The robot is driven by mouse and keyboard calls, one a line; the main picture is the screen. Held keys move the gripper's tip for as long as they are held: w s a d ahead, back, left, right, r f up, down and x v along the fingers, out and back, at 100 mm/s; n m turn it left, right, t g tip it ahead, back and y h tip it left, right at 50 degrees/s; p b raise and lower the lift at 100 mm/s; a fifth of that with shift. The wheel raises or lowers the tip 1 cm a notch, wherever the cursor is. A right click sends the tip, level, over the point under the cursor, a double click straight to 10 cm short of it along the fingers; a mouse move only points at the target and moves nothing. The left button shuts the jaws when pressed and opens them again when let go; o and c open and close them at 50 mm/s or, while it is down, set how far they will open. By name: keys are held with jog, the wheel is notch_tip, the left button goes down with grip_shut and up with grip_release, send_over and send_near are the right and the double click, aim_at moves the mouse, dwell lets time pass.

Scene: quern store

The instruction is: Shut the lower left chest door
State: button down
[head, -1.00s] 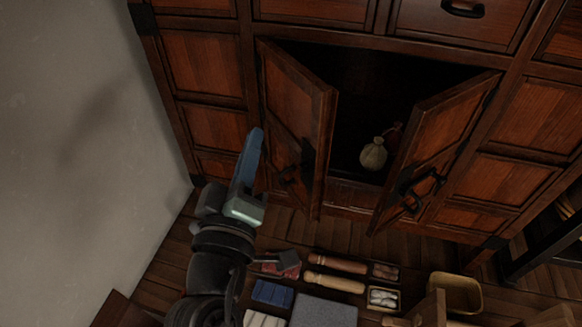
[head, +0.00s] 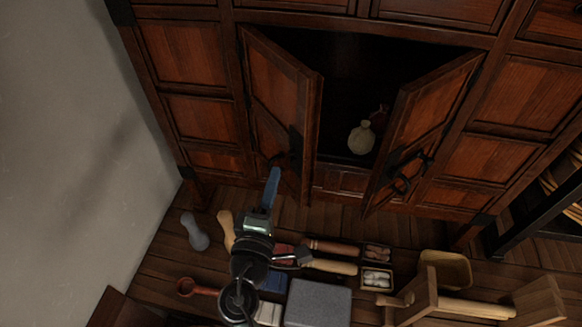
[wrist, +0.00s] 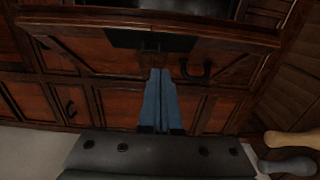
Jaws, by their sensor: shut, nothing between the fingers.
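The lower left chest door (head: 279,95) is a red-brown framed panel with a dark handle (head: 283,157). It stands open, swung out from its left side. My gripper (head: 275,172) has blue fingers, shut and empty, in front of the lower part of this door, just below the handle. I cannot tell whether it touches the door. In the wrist view the closed fingers (wrist: 160,75) point at dark wooden panels with black metal fittings.
The right door (head: 425,125) also stands open. A pale jug (head: 361,138) sits inside the dark cupboard. Tools, a grey block (head: 318,303) and small boxes lie on the floor in front. A pale wall (head: 60,150) is at the left.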

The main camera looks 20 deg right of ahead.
aim_at(298, 161)
jog(key=shift+w+d+p, duration=0.2)
jog(key=shift+d, duration=0.8)
jog(key=shift+w+d+p, duration=0.15)
jog(key=shift+d+p, duration=0.05)
jog(key=shift+d, duration=0.8)
jog(key=shift+d, duration=0.45)
jog(key=w+d+b, duration=0.1)
jog(key=w+d, duration=0.3)
jog(key=d, duration=0.7)
jog(key=shift+w, duration=0.15)
jog(key=shift+d, duration=0.1)
